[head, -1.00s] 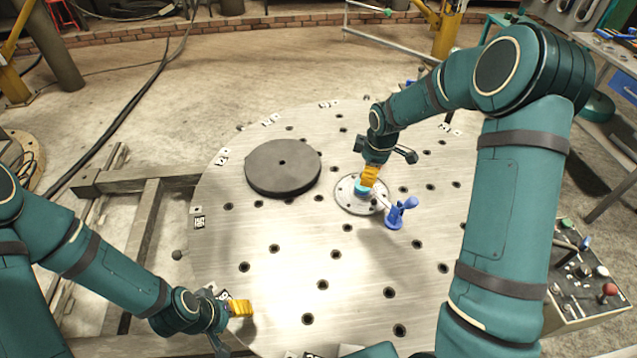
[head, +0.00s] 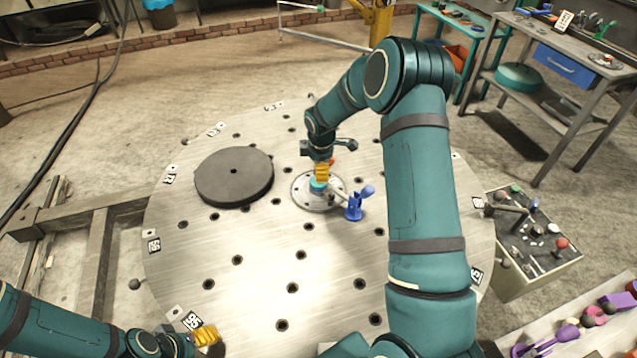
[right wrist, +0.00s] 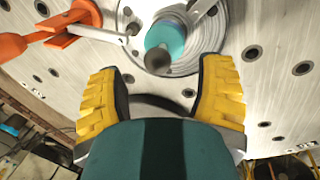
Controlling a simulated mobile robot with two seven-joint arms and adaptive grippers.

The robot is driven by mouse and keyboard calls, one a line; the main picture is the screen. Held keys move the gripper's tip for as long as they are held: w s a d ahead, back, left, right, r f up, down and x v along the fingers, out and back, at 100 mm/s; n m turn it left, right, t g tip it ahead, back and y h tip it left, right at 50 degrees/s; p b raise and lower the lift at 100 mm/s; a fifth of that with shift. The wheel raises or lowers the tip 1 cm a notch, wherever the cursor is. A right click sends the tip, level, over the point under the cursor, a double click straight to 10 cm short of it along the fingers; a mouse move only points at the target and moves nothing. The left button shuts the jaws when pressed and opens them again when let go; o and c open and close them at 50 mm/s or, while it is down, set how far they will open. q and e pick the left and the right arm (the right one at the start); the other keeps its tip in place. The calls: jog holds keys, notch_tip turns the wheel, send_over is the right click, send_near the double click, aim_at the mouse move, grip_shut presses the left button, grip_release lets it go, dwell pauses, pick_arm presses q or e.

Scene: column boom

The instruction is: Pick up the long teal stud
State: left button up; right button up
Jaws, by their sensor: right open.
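The teal stud (right wrist: 165,40) stands on the round metal flange (head: 300,195) in the middle of the big perforated table. In the right wrist view its near end is dark, and it lies ahead of the gap between the fingers. In the head view only a small teal part (head: 318,185) shows under my right gripper (head: 321,174). The right gripper's yellow fingers (right wrist: 160,95) are spread in the right wrist view, with nothing between them. My left gripper (head: 205,335) is low at the left table edge; its finger gap is not clear.
A blue clamp (head: 354,207) stands right of the flange. An orange clamp (right wrist: 75,18) with a grey rod (right wrist: 97,34) is close to the stud. A dark disc (head: 234,178) lies left on the table. The table's front is clear. A control box (head: 530,240) stands at right.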

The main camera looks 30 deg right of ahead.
pick_arm(q)
jog(key=shift+s+f+b, duration=0.1)
jog(key=shift+f+b, duration=0.2)
jog(key=shift+f, duration=0.05)
pick_arm(e)
jog(key=f, duration=0.2)
jog(key=w+f, duration=0.1)
jog(key=f, duration=0.1)
jog(key=shift+w+d, duration=0.1)
jog(key=shift+r, duration=0.1)
grip_shut()
jog(key=shift+r, duration=0.15)
pick_arm(q)
jog(key=r+p, duration=0.1)
jog(key=w+r+p, duration=0.1)
jog(key=shift+r+p, duration=0.25)
jog(key=shift+p, duration=0.05)
pick_arm(e)
notch_tip(320, 180, up, 18)
